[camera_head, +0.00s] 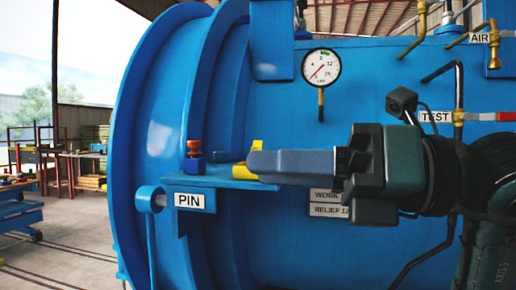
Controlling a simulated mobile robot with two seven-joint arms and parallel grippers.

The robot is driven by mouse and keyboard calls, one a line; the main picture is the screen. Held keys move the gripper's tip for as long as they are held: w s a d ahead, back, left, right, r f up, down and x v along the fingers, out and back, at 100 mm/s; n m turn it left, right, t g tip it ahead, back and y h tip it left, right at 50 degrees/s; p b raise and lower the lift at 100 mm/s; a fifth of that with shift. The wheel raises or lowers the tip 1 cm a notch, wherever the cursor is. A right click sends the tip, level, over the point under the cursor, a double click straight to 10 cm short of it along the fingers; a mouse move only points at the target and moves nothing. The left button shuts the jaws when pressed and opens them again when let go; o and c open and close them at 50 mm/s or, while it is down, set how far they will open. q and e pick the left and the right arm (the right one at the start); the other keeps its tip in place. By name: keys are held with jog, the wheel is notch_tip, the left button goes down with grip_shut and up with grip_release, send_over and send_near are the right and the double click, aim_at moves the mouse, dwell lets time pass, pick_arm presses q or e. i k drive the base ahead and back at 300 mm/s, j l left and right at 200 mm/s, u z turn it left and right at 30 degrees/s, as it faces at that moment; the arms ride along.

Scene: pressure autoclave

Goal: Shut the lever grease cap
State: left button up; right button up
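A blue bracket plate (207,181) sticks out from the blue vessel. A small fitting with an orange-red top and dark blue base (194,150) stands upright on its left part. A yellow piece (243,173) lies low on the plate, and a yellow tab (257,145) rises behind; I cannot tell whether they are one part or which is the lever grease cap. My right gripper (252,164) reaches in from the right, its grey fingertips at the yellow parts and partly hiding them. Contact and finger gap are unclear. My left gripper is out of view.
A pressure gauge (321,66) sits on the vessel above the gripper. A PIN label (190,201) is below the plate. Pipes and valves with TEST (435,117) and AIR (480,38) labels are at right. Open floor and shelves (75,165) lie at left.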

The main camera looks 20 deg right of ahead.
aim_at(257, 145)
jog(key=i+l, duration=1.2)
jog(key=l, duration=0.1)
